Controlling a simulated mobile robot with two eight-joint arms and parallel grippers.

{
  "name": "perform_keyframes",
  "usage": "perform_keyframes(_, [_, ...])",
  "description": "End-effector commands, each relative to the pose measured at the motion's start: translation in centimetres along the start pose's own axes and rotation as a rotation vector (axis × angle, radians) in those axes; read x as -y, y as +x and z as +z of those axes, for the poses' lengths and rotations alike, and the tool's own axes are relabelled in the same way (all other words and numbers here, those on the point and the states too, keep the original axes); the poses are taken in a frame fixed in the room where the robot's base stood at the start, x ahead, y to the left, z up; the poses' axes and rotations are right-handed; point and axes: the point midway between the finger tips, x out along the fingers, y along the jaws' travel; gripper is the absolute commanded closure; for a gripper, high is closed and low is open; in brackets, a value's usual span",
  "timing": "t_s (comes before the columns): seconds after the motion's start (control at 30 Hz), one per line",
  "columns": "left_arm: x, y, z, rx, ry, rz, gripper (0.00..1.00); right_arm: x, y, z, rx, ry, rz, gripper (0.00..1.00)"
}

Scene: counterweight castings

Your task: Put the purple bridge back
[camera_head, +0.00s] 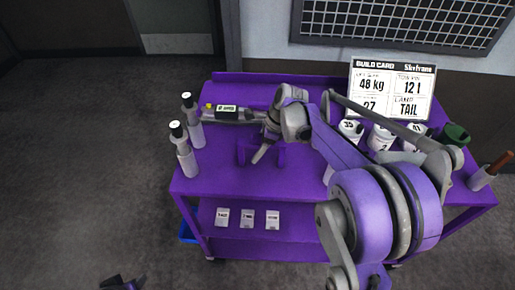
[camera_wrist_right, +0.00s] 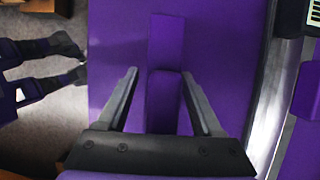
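The purple bridge (camera_head: 243,152) stands on the purple cart top (camera_head: 215,178), left of centre, partly hidden by my right gripper (camera_head: 262,153). In the right wrist view the purple bridge (camera_wrist_right: 163,100) runs upward in the picture between the two fingers of my right gripper (camera_wrist_right: 158,77). Those fingers are apart, with a gap on each side of the bridge. My left gripper (camera_head: 121,284) shows only partly at the bottom edge of the head view. In the right wrist view the left gripper (camera_wrist_right: 75,62) has two separated dark fingers and nothing between them.
A grey tool with a dark label (camera_head: 228,114) lies behind the bridge. Two white bottles (camera_head: 186,155) stand at the cart's left edge. Several white cups (camera_head: 380,138), a green cup (camera_head: 454,135) and a build card (camera_head: 392,90) are at the right. Small cards (camera_head: 247,219) are on the lower shelf.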

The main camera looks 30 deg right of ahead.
Motion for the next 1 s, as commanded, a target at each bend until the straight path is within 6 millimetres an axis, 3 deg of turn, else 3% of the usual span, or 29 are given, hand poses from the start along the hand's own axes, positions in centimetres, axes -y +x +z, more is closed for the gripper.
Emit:
perform_keyframes(0.27, [0.0,-0.2,-0.2,-0.002,0.0,0.0,0.5,0.0,-0.9,0.1,0.0,0.001,0.0,0.33])
perform_keyframes(0.7, [0.0,-0.6,-0.7,-0.006,0.0,0.0,0.5,0.0,-9.7,0.1,0.001,0.002,-0.001,0.33])
perform_keyframes(0.9, [0.0,-0.7,-0.7,-0.007,0.0,0.0,0.5,0.0,-11.9,0.1,0.0,-0.001,0.0,0.33])
perform_keyframes(1.0, [0.0,-0.7,-0.8,-0.007,0.0,0.0,0.5,-0.8,-12.0,0.4,-0.01,-0.055,-0.006,0.33])
